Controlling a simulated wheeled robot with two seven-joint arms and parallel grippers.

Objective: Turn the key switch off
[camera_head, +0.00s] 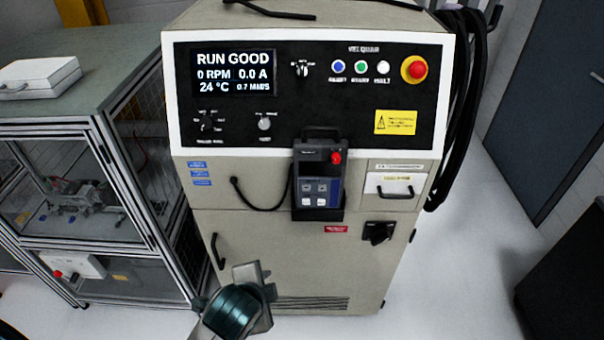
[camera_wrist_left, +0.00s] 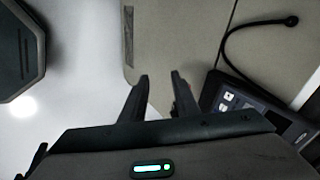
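A grey control cabinet (camera_head: 350,270) has a black panel (camera_head: 290,90) on its upper front. A small key switch (camera_head: 302,70) is on that panel, right of the screen (camera_head: 235,72) that reads RUN GOOD; its exact angle is too small to tell. My left gripper (camera_head: 262,276) is low in front of the cabinet, well below the panel and apart from the key switch. The left wrist view shows its two fingers (camera_wrist_left: 160,90) apart with nothing between them. The key switch is not in the left wrist view. My right gripper is not in view.
A teach pendant (camera_head: 320,180) hangs on the cabinet front; it also shows in the left wrist view (camera_wrist_left: 255,105). Two knobs (camera_head: 208,122) (camera_head: 264,123), a red stop button (camera_head: 414,69) and a black rotary handle (camera_head: 378,232) are nearby. A framed bench (camera_head: 70,120) stands left.

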